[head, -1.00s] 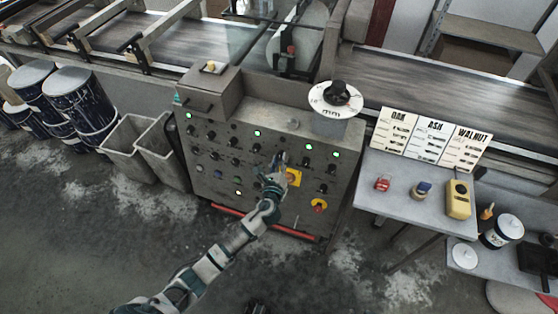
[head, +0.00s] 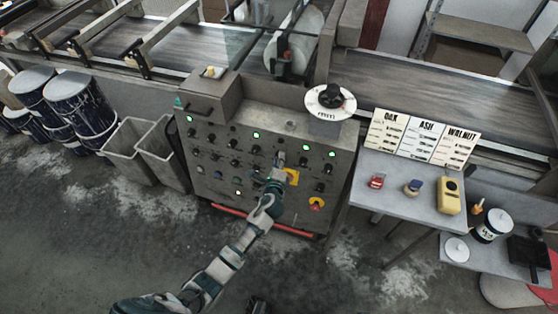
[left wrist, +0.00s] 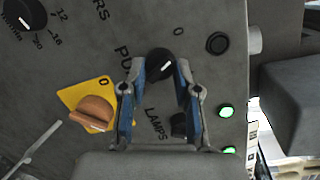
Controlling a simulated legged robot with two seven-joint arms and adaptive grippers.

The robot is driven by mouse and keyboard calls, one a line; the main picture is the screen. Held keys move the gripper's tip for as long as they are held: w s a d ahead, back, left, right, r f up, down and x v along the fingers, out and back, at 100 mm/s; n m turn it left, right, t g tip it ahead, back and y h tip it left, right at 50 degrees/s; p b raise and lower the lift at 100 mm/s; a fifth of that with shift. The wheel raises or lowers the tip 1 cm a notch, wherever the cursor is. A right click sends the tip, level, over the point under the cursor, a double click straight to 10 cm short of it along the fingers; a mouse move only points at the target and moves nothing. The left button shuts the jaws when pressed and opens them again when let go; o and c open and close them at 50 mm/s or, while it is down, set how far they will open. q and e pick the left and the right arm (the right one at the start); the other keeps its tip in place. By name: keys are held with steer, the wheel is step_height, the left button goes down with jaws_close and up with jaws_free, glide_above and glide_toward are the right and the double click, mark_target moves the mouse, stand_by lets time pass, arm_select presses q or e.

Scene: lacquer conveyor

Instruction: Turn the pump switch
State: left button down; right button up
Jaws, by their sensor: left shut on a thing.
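The pump switch is a black rotary knob (left wrist: 160,63) with a pale pointer line, beside partly hidden letters "PU" on the grey control panel (left wrist: 60,65). My left gripper (left wrist: 159,68) is shut on this knob, with a blue-padded finger on each side of it. In the head view my left gripper (head: 279,160) reaches the front of the control cabinet (head: 222,122); the knob is mostly hidden there.
An orange knob on a yellow plate (left wrist: 96,108) is close left of the fingers. A smaller black knob (left wrist: 179,126) by "LAMPS" and lit green lamps (left wrist: 226,111) are near. A table (head: 385,205) stands right of the cabinet, bins (head: 130,152) left.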

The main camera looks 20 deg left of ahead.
arm_select(q)
steer(key=shift+f, duration=0.1)
stand_by(0.3)
steer(key=c, duration=0.8)
jaws_free()
steer(key=shift+c, duration=0.2)
steer(key=v, duration=1.2)
